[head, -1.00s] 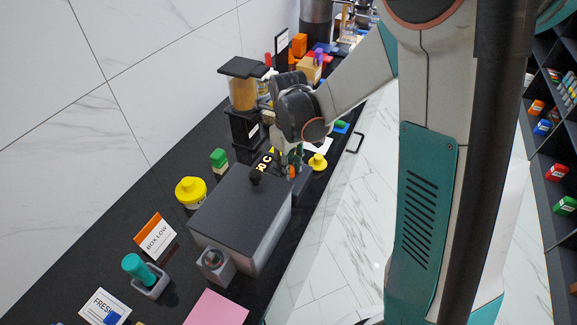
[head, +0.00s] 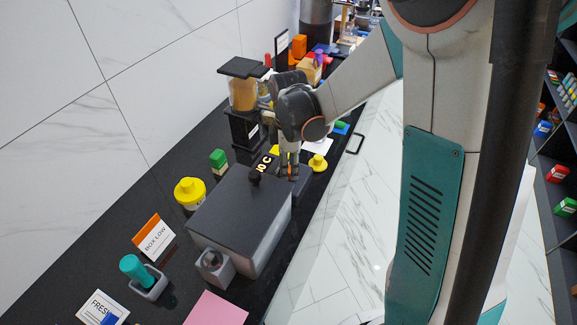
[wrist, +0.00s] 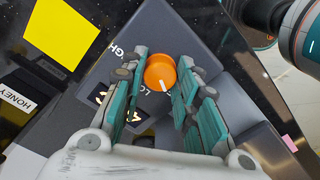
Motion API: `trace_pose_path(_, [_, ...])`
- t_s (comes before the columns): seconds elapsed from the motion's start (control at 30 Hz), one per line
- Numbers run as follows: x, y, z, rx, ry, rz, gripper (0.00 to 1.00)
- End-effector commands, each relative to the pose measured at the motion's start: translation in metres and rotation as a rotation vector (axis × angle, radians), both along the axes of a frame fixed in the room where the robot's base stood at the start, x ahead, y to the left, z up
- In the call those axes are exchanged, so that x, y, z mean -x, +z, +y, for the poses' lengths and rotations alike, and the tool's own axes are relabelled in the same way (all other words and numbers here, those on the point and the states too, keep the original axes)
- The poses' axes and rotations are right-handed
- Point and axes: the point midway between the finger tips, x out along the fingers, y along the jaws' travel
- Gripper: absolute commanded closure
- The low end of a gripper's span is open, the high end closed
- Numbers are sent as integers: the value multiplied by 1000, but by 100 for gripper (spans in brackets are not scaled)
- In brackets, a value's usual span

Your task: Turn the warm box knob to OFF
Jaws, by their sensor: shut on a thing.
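The orange knob (wrist: 160,72) sits on a dark panel (wrist: 190,30) with white lettering. Its white pointer mark faces down in the wrist view, slightly right. Letters "GH" show left of the knob and "LO" just below it; other lettering is hidden by my fingers. My gripper (wrist: 157,85) is shut on the knob, one teal finger on each side. In the head view my gripper (head: 289,168) points down at the panel behind the grey warm box (head: 262,245) with its dark lid. No OFF mark can be read.
A dispenser (head: 243,95) stands behind. The counter's right edge runs close beside the box.

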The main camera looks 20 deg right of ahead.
Motion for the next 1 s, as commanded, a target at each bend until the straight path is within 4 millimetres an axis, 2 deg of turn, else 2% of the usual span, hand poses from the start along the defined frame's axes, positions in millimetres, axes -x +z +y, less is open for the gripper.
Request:
trace_pose_path(0.33, [0, 0, 0, 0, 107, 0, 95])
trace_pose_path(0.8, [0, 0, 0, 1, 118, 0, 95])
trace_pose_path(0.83, [0, 0, 0, 1, 118, 0, 64])
trace_pose_path(0.9, [0, 0, 0, 1, 118, 0, 50])
trace_pose_path(1.0, [0, 0, 0, 0, 118, 0, 50])
